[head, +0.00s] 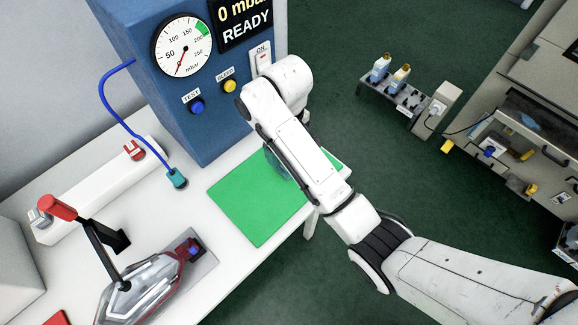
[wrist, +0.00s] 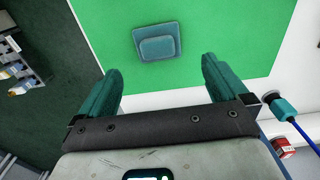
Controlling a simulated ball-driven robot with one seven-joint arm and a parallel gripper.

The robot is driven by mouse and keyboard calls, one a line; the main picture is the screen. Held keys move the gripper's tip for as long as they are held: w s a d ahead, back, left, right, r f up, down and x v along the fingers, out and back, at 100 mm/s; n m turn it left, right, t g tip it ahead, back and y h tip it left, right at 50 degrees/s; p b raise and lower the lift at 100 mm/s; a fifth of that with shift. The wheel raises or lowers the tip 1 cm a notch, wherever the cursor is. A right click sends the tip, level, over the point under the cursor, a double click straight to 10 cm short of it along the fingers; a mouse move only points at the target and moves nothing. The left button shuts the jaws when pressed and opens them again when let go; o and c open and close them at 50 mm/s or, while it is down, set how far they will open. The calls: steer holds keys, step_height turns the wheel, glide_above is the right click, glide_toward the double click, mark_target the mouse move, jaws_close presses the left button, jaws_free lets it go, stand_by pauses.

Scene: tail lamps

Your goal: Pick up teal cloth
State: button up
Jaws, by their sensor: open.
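The teal cloth (wrist: 157,42) looks like a small folded, rounded square pad. It lies on the green mat (wrist: 235,35) in the wrist view. My gripper (wrist: 161,68) has two teal fingers spread wide apart, with nothing between them. The cloth is ahead of the fingertips, roughly centred between them and apart from both. In the head view my white arm reaches over the green mat (head: 250,205) and hides most of the gripper. A teal patch shows beside the arm there; I cannot tell whether it is the cloth or a finger.
A blue test cabinet (head: 175,110) stands behind the mat. A blue hose with a teal connector (head: 177,178) lies left of it. A toggle clamp on a lamp fixture (head: 150,285) stands front left. The bench edge is close right of the mat.

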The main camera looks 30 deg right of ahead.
steer(key=f, duration=0.7)
steer(key=shift+s+d+f+p, duration=0.1)
steer(key=shift+s+d+p, duration=0.1)
steer(key=shift+p, duration=0.15)
steer(key=shift+c, duration=0.5)
steer(key=c, duration=1)
steer(key=shift+o, duration=0.2)
